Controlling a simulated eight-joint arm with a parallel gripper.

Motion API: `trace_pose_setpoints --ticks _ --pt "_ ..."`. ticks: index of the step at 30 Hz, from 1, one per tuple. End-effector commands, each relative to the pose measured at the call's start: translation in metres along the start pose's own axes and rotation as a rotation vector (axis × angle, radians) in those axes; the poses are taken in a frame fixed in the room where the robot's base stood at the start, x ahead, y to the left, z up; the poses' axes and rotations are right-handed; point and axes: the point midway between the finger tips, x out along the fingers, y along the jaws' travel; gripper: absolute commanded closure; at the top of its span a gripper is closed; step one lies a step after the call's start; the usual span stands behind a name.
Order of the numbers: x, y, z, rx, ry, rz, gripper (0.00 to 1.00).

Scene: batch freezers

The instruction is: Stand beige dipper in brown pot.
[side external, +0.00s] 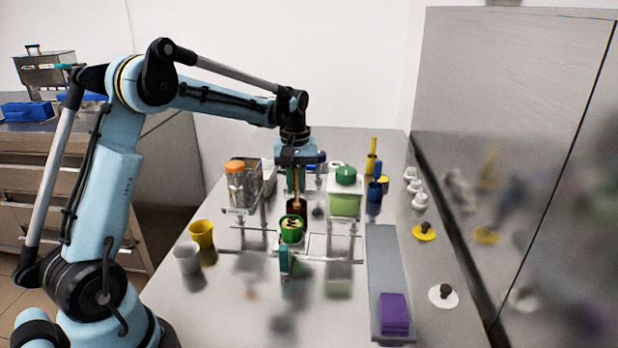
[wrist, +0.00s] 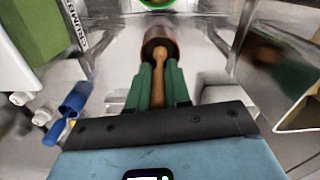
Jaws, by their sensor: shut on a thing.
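The beige dipper (side external: 297,196) hangs upright below my gripper (side external: 296,181). In the wrist view my gripper (wrist: 159,75) has its green fingers closed on either side of the dipper's handle (wrist: 159,62). The brown pot (side external: 297,207) stands directly below, partly hidden behind a green tub. In the wrist view the brown pot (wrist: 160,36) lies just past the fingertips, and the dipper's far end overlaps its mouth. The dipper's lower end appears to be in or at the pot's opening; I cannot tell whether it touches the bottom.
The green tub (side external: 291,230) stands in front of the pot. A grey mat (side external: 388,265) bears a purple stack (side external: 394,313).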

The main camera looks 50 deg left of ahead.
Motion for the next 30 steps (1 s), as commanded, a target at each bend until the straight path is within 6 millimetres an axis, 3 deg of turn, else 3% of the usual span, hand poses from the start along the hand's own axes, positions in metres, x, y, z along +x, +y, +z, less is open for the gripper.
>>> trace_pose_setpoints --ticks 29,30 --pt "0.018 0.000 0.000 0.000 0.000 0.000 1.00" --pt "0.018 0.000 0.000 0.000 0.000 0.000 0.77"
